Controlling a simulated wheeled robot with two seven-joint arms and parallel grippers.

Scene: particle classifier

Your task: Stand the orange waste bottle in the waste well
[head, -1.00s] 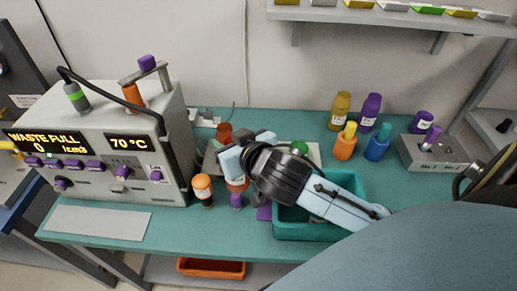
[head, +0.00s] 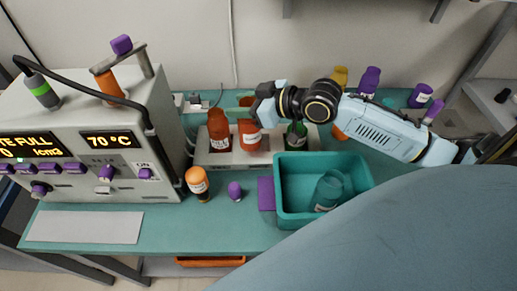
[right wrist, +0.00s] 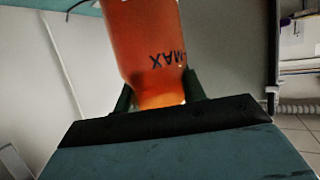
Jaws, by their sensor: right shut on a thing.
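The orange bottle (head: 249,134) with a white label is in my right gripper (head: 244,103), over the pale station block (head: 240,158) at the back of the bench. It looks upright; whether its base is in a well or just above cannot be told. In the right wrist view the translucent orange bottle (right wrist: 150,45), marked MAX, sits between the dark green fingers (right wrist: 160,95). A red-orange bottle (head: 218,130) stands on the block to its left, and a dark green bottle (head: 296,135) to its right. My left gripper is not in view.
A teal bin (head: 283,193) with a teal bottle (head: 328,188) lying in it stands front right of the block. An orange-capped bottle (head: 197,182) and a small purple piece (head: 235,190) stand in front. The classifier machine (head: 90,190) is at the left.

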